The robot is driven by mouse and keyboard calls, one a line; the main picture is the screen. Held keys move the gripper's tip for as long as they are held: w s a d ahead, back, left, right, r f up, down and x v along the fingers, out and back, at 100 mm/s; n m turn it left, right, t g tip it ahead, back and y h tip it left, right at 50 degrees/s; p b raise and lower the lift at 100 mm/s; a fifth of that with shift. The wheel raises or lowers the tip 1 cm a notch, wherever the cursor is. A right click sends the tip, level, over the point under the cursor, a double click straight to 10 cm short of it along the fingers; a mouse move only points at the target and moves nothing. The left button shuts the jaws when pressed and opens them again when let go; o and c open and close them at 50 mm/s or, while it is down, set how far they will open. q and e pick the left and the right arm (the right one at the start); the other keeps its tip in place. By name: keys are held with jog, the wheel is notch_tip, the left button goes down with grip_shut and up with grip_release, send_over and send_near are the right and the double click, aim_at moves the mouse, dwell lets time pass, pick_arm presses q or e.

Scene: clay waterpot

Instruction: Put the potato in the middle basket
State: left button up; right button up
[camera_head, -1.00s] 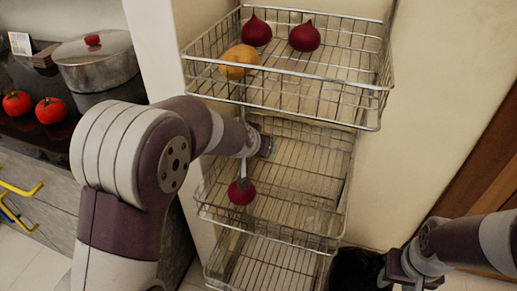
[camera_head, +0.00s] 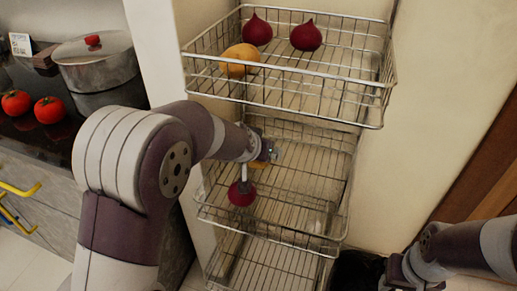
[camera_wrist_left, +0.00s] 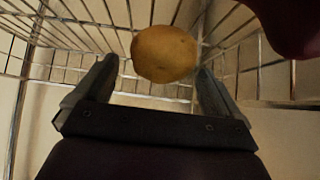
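The rack has a top, a middle (camera_head: 300,222) and a lower basket. My left gripper (camera_head: 272,152) is inside the middle basket, near its left side. A yellow-brown potato (camera_wrist_left: 165,54) lies between and just beyond its fingertips in the left wrist view, with a gap to each finger (camera_wrist_left: 158,68), so the gripper looks open. In the head view only a sliver of this potato (camera_head: 258,164) shows below the gripper. Another potato-like yellow-orange thing (camera_head: 240,58) is in the top basket. My right gripper (camera_head: 398,272) is low at the right; its fingers are unclear.
A dark red beet (camera_head: 242,193) sits in the middle basket near its front left; two more (camera_head: 257,30) (camera_head: 305,36) are in the top basket. The lower basket (camera_head: 265,268) looks empty. A pot (camera_head: 95,65) and tomatoes (camera_head: 50,110) stand on the left counter.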

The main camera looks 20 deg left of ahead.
pick_arm(q)
jog(key=shift+r+p, duration=0.35)
jog(key=shift+r, duration=0.05)
jog(key=shift+s+r+p, duration=0.15)
jog(key=shift+r+p, duration=0.6)
jog(key=shift+r, duration=0.05)
jog(key=p+v, duration=0.5)
jog(key=v, duration=0.6)
jog(key=shift+s+f, duration=0.2)
jog(key=shift+f, duration=0.05)
